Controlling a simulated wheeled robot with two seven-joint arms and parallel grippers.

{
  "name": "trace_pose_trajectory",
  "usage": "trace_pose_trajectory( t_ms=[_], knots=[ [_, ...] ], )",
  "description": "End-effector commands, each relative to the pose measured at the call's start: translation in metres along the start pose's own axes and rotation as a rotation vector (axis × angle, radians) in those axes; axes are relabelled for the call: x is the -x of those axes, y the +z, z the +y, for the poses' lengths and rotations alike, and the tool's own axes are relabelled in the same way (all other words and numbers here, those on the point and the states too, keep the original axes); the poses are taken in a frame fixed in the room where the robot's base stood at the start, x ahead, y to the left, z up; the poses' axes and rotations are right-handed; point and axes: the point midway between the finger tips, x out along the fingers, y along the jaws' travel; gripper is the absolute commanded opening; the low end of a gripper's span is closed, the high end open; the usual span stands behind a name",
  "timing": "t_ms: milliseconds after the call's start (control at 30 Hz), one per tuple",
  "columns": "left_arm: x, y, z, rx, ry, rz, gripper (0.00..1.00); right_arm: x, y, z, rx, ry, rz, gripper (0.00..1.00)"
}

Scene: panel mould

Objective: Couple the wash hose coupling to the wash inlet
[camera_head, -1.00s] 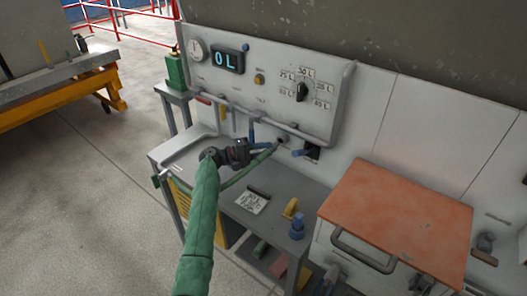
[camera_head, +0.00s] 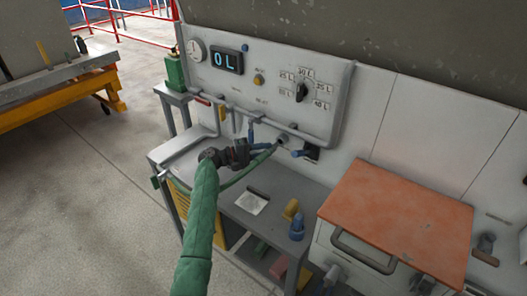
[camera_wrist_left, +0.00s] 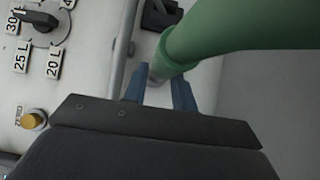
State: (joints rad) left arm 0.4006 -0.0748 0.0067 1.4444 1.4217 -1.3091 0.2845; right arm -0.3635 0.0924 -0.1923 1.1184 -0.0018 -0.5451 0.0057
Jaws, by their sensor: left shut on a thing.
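My left gripper (camera_head: 268,147) reaches in from the lower left along my green-sleeved arm. Its blue fingers are shut on the wash hose coupling, a small grey end piece (camera_wrist_left: 154,80) on a green hose, seen between the fingers in the left wrist view. The green hose (camera_head: 240,174) sags from the fingers down to the left over the bench. The wash inlet looks to be the round grey port (camera_head: 283,139) low on the panel, just beyond the fingertips. I cannot tell whether coupling and port touch. My right gripper is not in view.
A dark fitting with a blue handle (camera_head: 311,151) sits just right of the port. A pipe rail (camera_head: 265,122) runs above. The grey bench (camera_head: 235,212) holds a paper sheet (camera_head: 252,201), a yellow piece (camera_head: 291,209) and a blue piece (camera_head: 297,228). An orange-topped cabinet (camera_head: 400,215) stands right.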

Motion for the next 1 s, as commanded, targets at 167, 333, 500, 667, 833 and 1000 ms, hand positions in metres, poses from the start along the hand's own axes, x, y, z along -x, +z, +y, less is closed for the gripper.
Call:
trace_pose_trajectory(
  t_ms=[167, 333, 500, 667, 833, 1000],
  knots=[
    [0.0, -0.0001, -0.0003, 0.0, 0.0, 0.0, 0.0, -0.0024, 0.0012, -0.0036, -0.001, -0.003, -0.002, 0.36],
    [0.0003, -0.0002, -0.0009, 0.0, 0.0, 0.0, 0.0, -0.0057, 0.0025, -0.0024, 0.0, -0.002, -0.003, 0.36],
    [0.0001, -0.0001, 0.0002, 0.0, 0.0, 0.0, 0.0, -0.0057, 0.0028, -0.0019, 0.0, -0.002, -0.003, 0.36],
    [0.0, -0.0001, 0.0002, 0.0, 0.0, 0.0, 0.0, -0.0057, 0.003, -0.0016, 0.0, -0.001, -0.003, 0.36],
    [0.0, 0.0, 0.0002, 0.0, 0.0, 0.0, 0.0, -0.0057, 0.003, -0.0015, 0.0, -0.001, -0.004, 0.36],
    [0.0, 0.0, -0.0006, -0.001, 0.0, 0.0, 0.0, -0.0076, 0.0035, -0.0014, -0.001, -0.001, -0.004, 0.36]
  ],
)
